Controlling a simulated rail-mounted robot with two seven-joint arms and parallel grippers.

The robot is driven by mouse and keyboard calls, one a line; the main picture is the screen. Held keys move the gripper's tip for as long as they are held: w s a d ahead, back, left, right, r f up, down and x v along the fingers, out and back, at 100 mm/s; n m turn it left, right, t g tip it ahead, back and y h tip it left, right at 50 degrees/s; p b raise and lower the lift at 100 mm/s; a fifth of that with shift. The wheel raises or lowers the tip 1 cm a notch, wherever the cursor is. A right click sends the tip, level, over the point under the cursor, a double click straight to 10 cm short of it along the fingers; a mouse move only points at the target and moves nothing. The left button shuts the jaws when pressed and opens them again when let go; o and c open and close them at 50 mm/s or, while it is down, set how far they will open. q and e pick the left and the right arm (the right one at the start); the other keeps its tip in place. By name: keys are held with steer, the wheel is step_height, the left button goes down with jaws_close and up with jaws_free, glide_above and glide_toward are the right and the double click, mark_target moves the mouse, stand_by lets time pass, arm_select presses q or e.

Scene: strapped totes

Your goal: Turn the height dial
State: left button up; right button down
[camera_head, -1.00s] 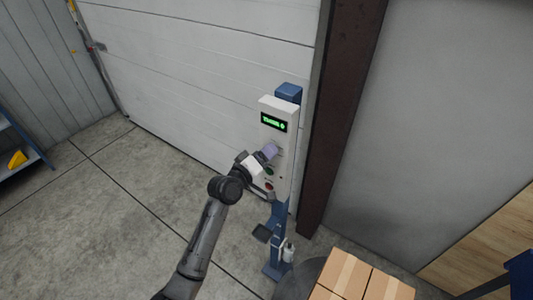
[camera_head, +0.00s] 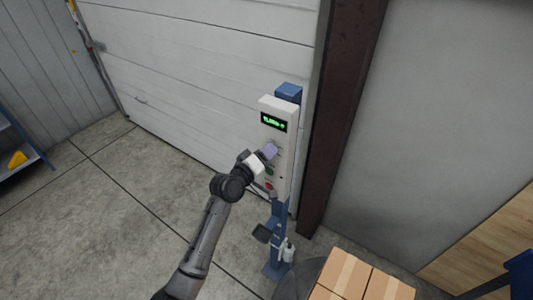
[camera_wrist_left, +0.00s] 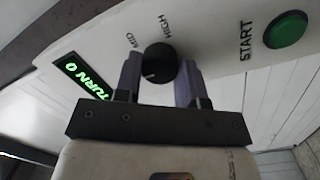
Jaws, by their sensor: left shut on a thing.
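The height dial (camera_wrist_left: 158,62) is a round black knob on a white control panel (camera_head: 275,135). In the left wrist view the labels MID and HIGH are printed beside it. My left gripper (camera_head: 269,152) reaches the panel from the lower left. In the left wrist view its two purple-grey fingers (camera_wrist_left: 159,78) stand on either side of the dial and are shut on it. In the head view the fingers hide the dial. A lit green display (camera_head: 273,122) sits above it and also shows in the left wrist view (camera_wrist_left: 82,79), reading TURN with a symbol. My right gripper is not in view.
A green START button (camera_wrist_left: 286,29) is close to the dial, and a red button (camera_head: 269,186) sits lower on the panel. The panel stands on a blue post (camera_head: 278,238) before a white shutter door. Cardboard boxes (camera_head: 352,275) are at the lower right.

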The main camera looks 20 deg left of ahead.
arm_select(q)
steer(key=shift+m, duration=0.3)
steer(key=m+y+p, duration=0.1)
steer(key=m+p, duration=0.2)
steer(key=m, duration=0.4)
steer(key=m+p, duration=0.2)
steer(key=m, duration=0.5)
steer(key=m+y+p, duration=0.1)
steer(key=m+p, duration=0.2)
steer(key=m, duration=0.4)
steer(key=shift+d+r+y+p, duration=0.15)
steer(key=shift+d+y+p, duration=0.05)
steer(key=shift+y+p, duration=0.1)
steer(key=shift+m, duration=0.5)
steer(key=o, duration=0.9)
